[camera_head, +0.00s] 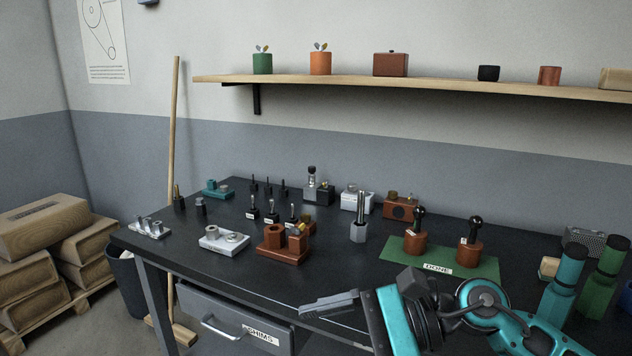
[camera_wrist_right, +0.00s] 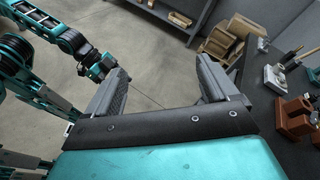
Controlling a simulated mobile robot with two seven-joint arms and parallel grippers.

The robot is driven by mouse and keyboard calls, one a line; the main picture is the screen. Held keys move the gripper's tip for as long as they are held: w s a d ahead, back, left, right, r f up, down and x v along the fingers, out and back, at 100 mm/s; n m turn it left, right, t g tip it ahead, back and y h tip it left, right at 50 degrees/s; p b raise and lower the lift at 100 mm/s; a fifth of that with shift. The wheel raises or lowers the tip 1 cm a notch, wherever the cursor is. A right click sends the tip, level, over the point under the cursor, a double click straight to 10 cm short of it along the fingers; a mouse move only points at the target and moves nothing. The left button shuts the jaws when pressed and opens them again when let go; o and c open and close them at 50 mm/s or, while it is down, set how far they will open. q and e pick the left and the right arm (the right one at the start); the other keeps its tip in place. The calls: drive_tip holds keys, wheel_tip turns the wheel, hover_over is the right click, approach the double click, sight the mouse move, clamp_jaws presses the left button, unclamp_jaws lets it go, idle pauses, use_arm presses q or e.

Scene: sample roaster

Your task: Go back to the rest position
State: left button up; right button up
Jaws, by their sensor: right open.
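My right gripper (camera_head: 322,304) reaches in from the lower right in the head view, in front of the table's front edge. In the right wrist view my right gripper (camera_wrist_right: 162,80) has its two fingers wide apart, with only floor between them. It is open and empty and touches nothing that I can see. My left arm shows at the left of the right wrist view, folded over the floor, with its dark end, the left gripper (camera_wrist_right: 98,68), too small to read. The head view does not show my left arm.
The black table (camera_head: 335,232) holds several small metal and brown fixtures, a green mat (camera_head: 455,268) labelled DONE with two black-knobbed brown pieces, and teal and green cylinders at right. A drawer (camera_head: 235,318) labelled SHIMS is below. A broom and stacked sacks (camera_head: 45,228) stand left.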

drive_tip(key=d+f+n+t+h, duration=1.1)
drive_tip(key=f+n+t, duration=0.55)
drive_tip(key=n, duration=0.75)
drive_tip(key=s+d+f+m+g+h, duration=0.1)
drive_tip(key=s+d+f+m+g, duration=0.1)
drive_tip(key=s+f+m, duration=0.2)
drive_tip(key=s+d+f+m+g+h+p, duration=0.1)
drive_tip(key=s+d+f+m+g, duration=0.2)
drive_tip(key=f, duration=0.4)
drive_tip(key=s+m, duration=0.1)
drive_tip(key=s, duration=0.1)
drive_tip(key=shift+s+d+m, duration=0.2)
drive_tip(key=shift+s+m, duration=0.15)
drive_tip(key=shift+m, duration=0.05)
drive_tip(key=shift+g, duration=0.25)
